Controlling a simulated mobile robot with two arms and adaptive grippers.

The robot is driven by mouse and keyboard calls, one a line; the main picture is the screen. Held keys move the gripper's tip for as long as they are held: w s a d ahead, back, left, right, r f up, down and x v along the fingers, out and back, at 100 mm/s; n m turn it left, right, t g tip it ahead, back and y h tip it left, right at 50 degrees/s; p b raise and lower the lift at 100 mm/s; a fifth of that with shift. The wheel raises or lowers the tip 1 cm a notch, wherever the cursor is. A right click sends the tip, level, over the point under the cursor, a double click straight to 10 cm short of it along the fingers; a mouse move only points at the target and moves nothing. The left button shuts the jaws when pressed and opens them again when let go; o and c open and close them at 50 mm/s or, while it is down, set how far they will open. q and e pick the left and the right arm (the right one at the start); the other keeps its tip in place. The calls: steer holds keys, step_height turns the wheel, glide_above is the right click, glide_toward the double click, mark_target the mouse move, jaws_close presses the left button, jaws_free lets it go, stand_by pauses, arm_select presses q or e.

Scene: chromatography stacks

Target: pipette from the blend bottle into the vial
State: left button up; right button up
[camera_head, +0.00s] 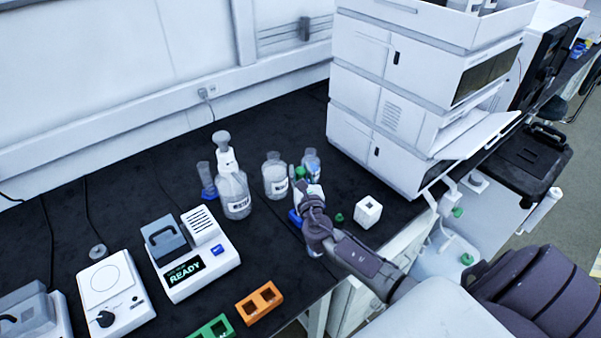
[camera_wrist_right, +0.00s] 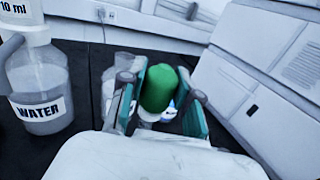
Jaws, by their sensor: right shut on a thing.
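My right gripper (camera_head: 303,190) is at the right of the bottle group, over the dark bench. In the right wrist view, its teal pads (camera_wrist_right: 160,98) are shut on a rounded green piece (camera_wrist_right: 158,88). I cannot tell whether this is a pipette bulb or a cap, and its lower part is hidden. A clear labelled bottle (camera_head: 275,180) stands left of the gripper, and a bottle with a blue label (camera_head: 311,160) stands just behind it. I cannot read which is the blend bottle. I cannot make out the vial. My left gripper is not in view.
A WATER bottle (camera_head: 235,195) with a dispenser top and a blue-footed cylinder (camera_head: 207,180) stand left. A white block (camera_head: 368,212) and small green cap (camera_head: 339,217) lie right of the gripper. The instrument stack (camera_head: 400,110) rises behind right. Front left are a READY device (camera_head: 205,275) and orange rack (camera_head: 259,303).

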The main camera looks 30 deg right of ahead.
stand_by(0.5)
step_height(320, 180, up, 4)
steer(key=p, duration=0.4)
steer(key=shift+r, duration=0.1)
